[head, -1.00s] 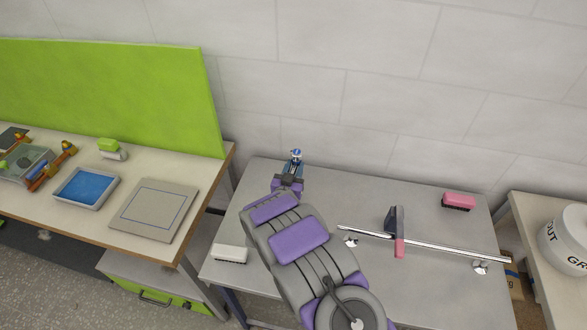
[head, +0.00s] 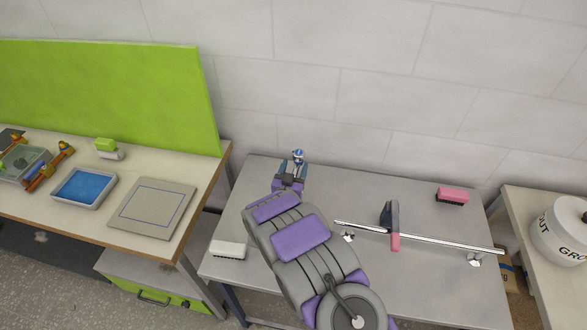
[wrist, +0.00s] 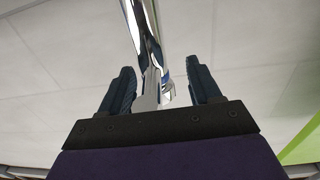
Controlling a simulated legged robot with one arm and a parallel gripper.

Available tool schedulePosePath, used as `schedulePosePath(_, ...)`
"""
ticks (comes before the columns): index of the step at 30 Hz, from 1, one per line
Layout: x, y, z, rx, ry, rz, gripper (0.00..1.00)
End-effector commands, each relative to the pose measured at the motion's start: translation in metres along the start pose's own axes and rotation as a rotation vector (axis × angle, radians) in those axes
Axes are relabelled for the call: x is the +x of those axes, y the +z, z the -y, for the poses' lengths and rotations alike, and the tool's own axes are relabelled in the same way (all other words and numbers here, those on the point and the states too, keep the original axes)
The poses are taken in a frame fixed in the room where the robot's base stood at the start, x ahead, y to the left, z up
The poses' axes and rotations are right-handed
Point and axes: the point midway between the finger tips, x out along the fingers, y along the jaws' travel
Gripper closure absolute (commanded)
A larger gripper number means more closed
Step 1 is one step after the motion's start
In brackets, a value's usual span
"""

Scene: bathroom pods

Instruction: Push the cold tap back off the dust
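The tap, chrome with a blue cap (head: 298,156), stands at the back of the grey table near the wall, just beyond my gripper (head: 291,172) in the head view. In the wrist view the bright chrome of the tap (wrist: 143,40) runs down between the two dark fingers of my gripper (wrist: 161,68). The fingers are spread, with gaps on both sides of the chrome. My gripper and arm hide the tap's lower part and the table around it in the head view. I cannot make out any dust.
A pink brush (head: 452,194) lies back right and a white brush (head: 229,249) front left.

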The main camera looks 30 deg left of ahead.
Motion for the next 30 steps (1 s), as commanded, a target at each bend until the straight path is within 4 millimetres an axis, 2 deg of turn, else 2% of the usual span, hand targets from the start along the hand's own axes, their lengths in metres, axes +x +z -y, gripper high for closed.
schedulePosePath(7,-0.001,-0.001,-0.002,0.001,0.000,0.001,0.37)
schedulePosePath(11,-0.009,0.000,0.001,-0.001,-0.001,0.003,0.37)
schedulePosePath(14,-0.023,0.001,0.002,-0.006,-0.003,0.003,0.37)
schedulePosePath(30,-0.133,0.000,0.001,-0.002,-0.003,0.002,0.37)
